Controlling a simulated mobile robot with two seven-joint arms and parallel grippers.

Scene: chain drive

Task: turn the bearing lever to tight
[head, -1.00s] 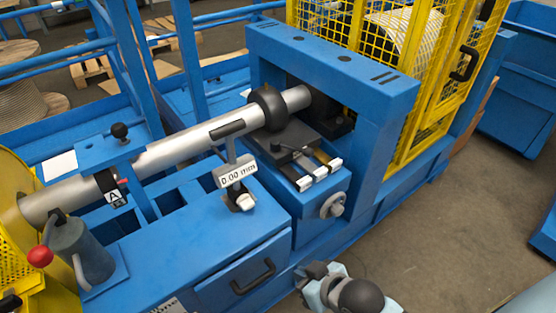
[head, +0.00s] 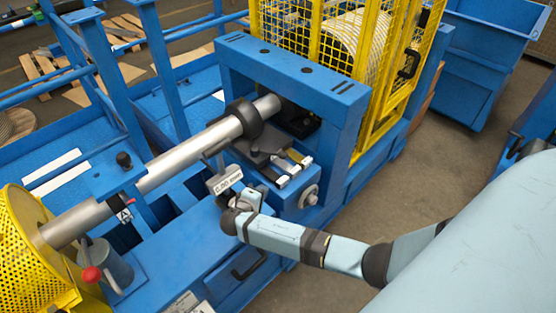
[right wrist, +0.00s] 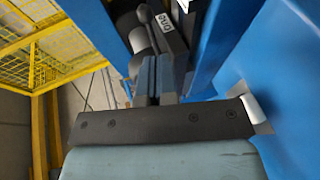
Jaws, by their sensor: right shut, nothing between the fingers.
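The bearing lever (head: 257,150) appears as a small dark handle on the dark plate (head: 270,158) beside the black collar on the shaft; its exact setting is too small to read. In the right wrist view a black knob (right wrist: 144,13) and a small white label (right wrist: 164,22) show beyond my fingers; I cannot tell whether the knob is the lever's. My right gripper (head: 252,191) is in front of the bearing housing, near the readout sign, and appears apart from the lever. In the right wrist view its fingers (right wrist: 156,68) are shut and empty. My left gripper is out of view.
A blue frame (head: 300,72) stands over the shaft end, with a yellow mesh cage (head: 285,30) behind. The silver shaft (head: 190,155) runs to the lower left. A readout sign (head: 225,180) stands close to my right gripper. Open floor lies right of the machine.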

